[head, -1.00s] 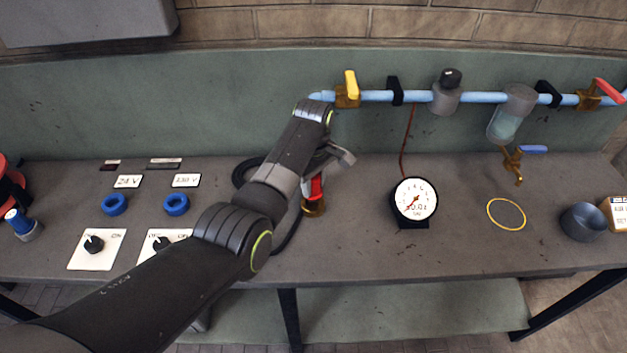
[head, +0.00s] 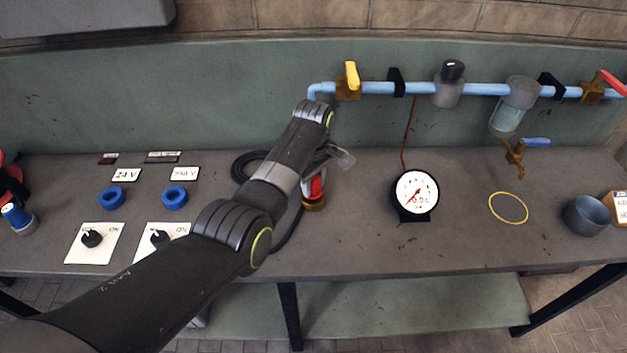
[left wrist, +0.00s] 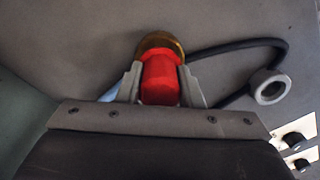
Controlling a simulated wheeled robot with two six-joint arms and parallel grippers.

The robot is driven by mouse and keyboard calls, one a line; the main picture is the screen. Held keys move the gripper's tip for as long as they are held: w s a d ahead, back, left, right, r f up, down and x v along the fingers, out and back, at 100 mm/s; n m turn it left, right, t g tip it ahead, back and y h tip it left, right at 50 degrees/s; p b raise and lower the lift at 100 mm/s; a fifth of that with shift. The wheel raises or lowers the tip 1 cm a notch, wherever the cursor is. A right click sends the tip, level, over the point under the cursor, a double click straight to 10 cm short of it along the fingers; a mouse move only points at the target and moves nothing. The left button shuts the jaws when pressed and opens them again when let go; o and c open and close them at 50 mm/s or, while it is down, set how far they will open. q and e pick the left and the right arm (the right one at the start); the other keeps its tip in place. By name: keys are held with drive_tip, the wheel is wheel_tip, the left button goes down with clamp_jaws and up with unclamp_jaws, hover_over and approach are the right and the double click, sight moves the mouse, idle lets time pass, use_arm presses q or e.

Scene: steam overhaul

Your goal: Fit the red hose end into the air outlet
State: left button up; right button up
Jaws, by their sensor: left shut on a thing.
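My left gripper (head: 328,163) is shut on the red hose end (head: 314,184), low over the bench left of the dial gauge. In the left wrist view the red hose end (left wrist: 160,80) sits between both jaws. A round brass piece (head: 313,203) is at its lower end and also shows beyond it in the left wrist view (left wrist: 160,42). I cannot tell whether this brass piece is the air outlet or part of the hose end, nor how deep any fit is. A black hose (left wrist: 238,45) curves beside it. My right gripper is not in view.
A light-blue pipe (head: 425,89) with valves runs along the back panel. The dial gauge (head: 414,195) stands right of my gripper. A yellow ring (head: 508,207) and a dark cup (head: 586,215) lie farther right. Blue rings (head: 174,197) and knob plates are at left.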

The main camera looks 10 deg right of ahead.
use_arm(q)
drive_tip(key=shift+f+b, duration=0.35)
drive_tip(key=shift+f, duration=0.2)
drive_tip(key=o, duration=1.2)
drive_tip(key=shift+c, duration=0.2)
drive_tip(key=shift+f, duration=0.1)
wheel_tip(320, 180, up, 12)
drive_tip(key=shift+f+b, duration=0.2)
drive_tip(key=shift+b, duration=0.45)
drive_tip(key=shift+r+p, duration=1.75)
drive_tip(key=shift+r, duration=1.25)
drive_tip(key=shift+f, duration=0.15)
